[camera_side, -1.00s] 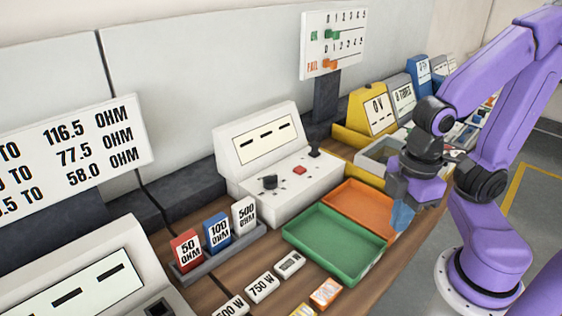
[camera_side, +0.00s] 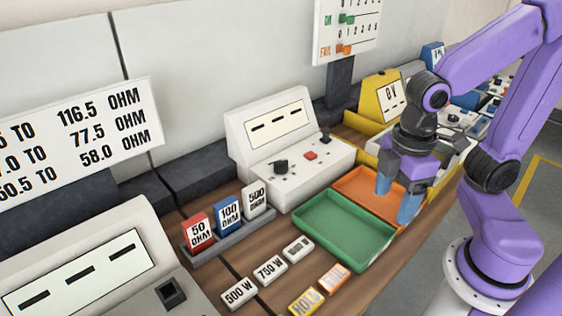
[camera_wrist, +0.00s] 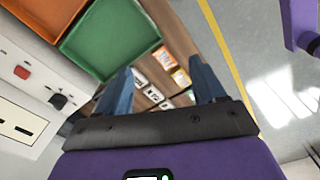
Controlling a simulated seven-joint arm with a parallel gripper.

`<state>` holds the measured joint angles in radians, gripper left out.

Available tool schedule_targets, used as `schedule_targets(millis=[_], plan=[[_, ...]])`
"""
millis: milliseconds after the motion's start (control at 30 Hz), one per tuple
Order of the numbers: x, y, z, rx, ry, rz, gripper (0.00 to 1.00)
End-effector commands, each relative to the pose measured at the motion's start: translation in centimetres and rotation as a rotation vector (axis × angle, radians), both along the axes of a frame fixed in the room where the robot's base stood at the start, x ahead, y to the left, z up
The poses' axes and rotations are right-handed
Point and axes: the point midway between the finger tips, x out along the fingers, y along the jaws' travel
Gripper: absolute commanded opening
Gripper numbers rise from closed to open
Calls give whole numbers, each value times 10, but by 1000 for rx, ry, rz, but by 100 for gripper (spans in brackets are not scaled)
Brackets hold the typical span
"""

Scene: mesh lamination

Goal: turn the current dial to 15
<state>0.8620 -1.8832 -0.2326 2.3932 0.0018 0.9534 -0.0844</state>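No dial labelled as current can be read. A white instrument (camera_side: 310,178) at the back has a black knob (camera_side: 281,167), a red button and a dark switch on its sloped front; its screen shows dashes. The knob also shows at the left of the wrist view (camera_wrist: 58,101). A yellow instrument (camera_side: 369,98) reading "0 V" stands further right. My gripper (camera_side: 396,197) is open and empty, pointing down over the right part of the orange tray, right of the white instrument. Both blue fingers show apart in the wrist view (camera_wrist: 160,88).
A green tray (camera_side: 343,246) and an orange tray (camera_side: 362,181) lie in front of the white instrument. Resistor blocks in a rack (camera_side: 236,233) stand to its left. Several small label blocks (camera_side: 270,270) lie near the front edge. A sign board (camera_side: 345,30) stands behind.

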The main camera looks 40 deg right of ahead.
Motion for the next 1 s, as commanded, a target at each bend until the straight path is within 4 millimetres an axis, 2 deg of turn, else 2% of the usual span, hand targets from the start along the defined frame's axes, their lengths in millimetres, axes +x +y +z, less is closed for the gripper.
schedule_targets(millis=[100,200,433,567,700,833,1000], plan=[[43,19,14,-5,-1,1,69],[83,30,24,-10,0,9,69],[178,36,41,-18,5,30,69],[232,25,47,-21,7,40,69],[284,4,49,-23,11,54,69],[319,-17,50,-25,11,63,69],[340,-33,49,-25,13,72,69]])
